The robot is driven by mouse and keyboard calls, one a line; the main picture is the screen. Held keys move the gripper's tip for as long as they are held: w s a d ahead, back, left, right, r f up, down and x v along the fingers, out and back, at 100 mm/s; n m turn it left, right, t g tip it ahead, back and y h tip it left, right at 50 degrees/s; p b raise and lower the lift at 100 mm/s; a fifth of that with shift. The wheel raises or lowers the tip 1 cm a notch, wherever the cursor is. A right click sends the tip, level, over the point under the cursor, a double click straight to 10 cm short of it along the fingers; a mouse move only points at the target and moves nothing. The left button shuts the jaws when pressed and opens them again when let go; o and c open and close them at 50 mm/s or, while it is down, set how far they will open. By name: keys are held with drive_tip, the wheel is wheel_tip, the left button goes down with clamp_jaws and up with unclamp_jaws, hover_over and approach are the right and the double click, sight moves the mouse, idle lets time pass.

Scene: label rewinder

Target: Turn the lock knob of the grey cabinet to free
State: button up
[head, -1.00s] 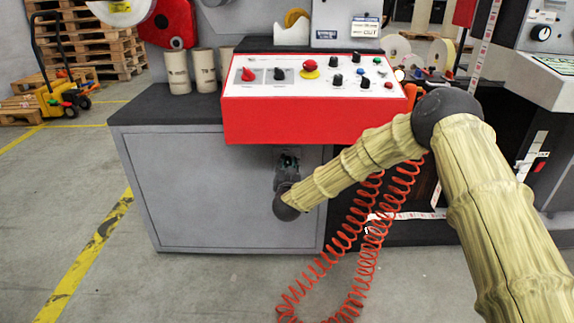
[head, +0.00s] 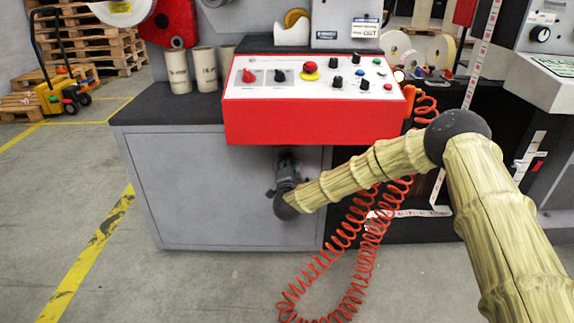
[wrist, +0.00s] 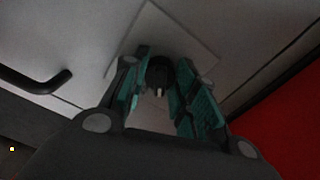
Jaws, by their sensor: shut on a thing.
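The grey cabinet (head: 190,190) stands under the red control box. In the wrist view, its dark lock knob (wrist: 160,72) sits on a pale square plate (wrist: 185,38), between the teal-padded fingers of my gripper (wrist: 160,85). My gripper is shut on the knob, which shows a small light mark. In the head view, my gripper (head: 287,161) is at the cabinet front, just below the red box, and the knob is hidden behind it. I cannot read the knob's lock position.
The red control box (head: 310,122) overhangs close above my gripper. A dark handle (wrist: 35,82) is on the cabinet front in the wrist view. An orange coiled hose (head: 365,240) hangs beside and below my forearm. The floor left of the cabinet is open.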

drive_tip(key=m, duration=0.6)
drive_tip(key=shift+d+f+b, duration=0.1)
drive_tip(key=shift+d+b, duration=0.1)
drive_tip(key=shift+b, duration=0.2)
drive_tip(key=shift+m, duration=0.3)
drive_tip(key=o, duration=1)
drive_tip(key=shift+a, duration=0.1)
drive_tip(key=s, duration=1.2)
